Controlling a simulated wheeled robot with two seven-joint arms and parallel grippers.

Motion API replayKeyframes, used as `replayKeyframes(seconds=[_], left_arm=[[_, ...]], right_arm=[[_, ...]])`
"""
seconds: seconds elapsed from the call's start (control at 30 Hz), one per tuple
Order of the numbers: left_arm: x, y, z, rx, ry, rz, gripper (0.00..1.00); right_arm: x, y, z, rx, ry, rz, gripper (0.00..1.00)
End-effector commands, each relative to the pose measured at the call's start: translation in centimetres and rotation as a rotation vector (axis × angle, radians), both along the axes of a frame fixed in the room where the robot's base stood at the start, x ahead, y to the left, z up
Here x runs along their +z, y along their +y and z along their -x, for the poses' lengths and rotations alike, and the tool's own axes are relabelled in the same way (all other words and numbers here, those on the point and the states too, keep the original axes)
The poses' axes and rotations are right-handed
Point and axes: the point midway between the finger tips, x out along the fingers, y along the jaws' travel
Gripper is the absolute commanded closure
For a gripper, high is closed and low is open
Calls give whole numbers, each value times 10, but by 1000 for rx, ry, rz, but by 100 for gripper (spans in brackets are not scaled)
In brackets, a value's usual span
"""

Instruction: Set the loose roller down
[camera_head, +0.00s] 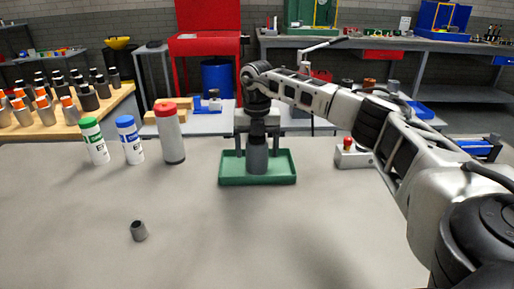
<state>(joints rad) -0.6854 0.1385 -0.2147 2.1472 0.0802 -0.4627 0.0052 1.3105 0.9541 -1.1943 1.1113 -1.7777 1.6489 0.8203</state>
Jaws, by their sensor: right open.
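My right gripper (257,143) reaches in from the right and points down over the green tray (258,181). Its two fingers are spread, one on each side of a grey cylinder, which looks like the roller (257,158). The roller stands upright in the tray, between the fingers. Its top is hidden by my gripper; I cannot tell whether the fingers touch it. My left gripper is out of view.
A small dark grey cylinder (138,231) stands alone at the front left of the grey table (190,245). Green-capped (94,140), blue-capped (130,139) and red-capped (169,133) containers stand left of the tray. A box with a red button (352,156) is at right. The front middle is clear.

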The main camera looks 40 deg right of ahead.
Motion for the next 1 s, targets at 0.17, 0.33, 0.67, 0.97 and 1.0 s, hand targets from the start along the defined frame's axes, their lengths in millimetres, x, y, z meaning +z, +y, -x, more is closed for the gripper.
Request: replayKeyframes(seconds=[0.17, 0.33, 0.67, 0.97, 1.0], left_arm=[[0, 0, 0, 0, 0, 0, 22], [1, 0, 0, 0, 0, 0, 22], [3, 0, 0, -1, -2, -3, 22], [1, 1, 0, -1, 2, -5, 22], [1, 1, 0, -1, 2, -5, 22]], right_arm=[[23, 0, -1, 0, -6, 0, 25], [60, 0, -1, 0, -6, 0, 25], [115, 0, -1, 0, -2, -1, 25], [122, 0, 0, 0, -1, -1, 25], [122, 0, 0, 0, -1, -1, 25]])
